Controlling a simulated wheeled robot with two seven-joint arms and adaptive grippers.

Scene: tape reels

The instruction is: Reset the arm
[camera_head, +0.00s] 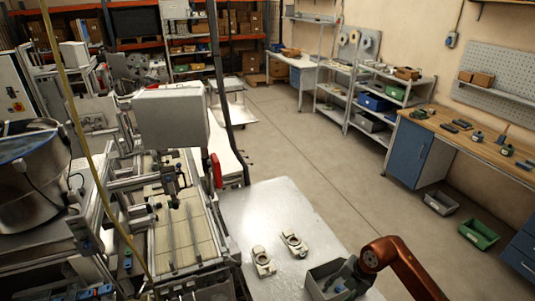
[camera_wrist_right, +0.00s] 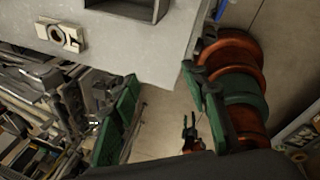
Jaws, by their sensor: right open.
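My right arm (camera_head: 400,265) is orange-red and comes in at the lower right of the head view. Its dark right gripper (camera_head: 338,279) hangs over or beside the grey bin (camera_head: 318,272), covering part of it. In the right wrist view the two fingers of the right gripper (camera_wrist_right: 160,105) stand wide apart with nothing between them. A small orange and green shape with two prongs (camera_wrist_right: 190,130) lies farther off between them; it may be my left gripper, but its state is unclear. No left arm shows in the head view.
Two pale ring-shaped parts (camera_head: 263,261) (camera_head: 294,244) lie on the grey table (camera_head: 262,205), left of the bin. Conveyor machinery (camera_head: 180,220) stands directly left of the table.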

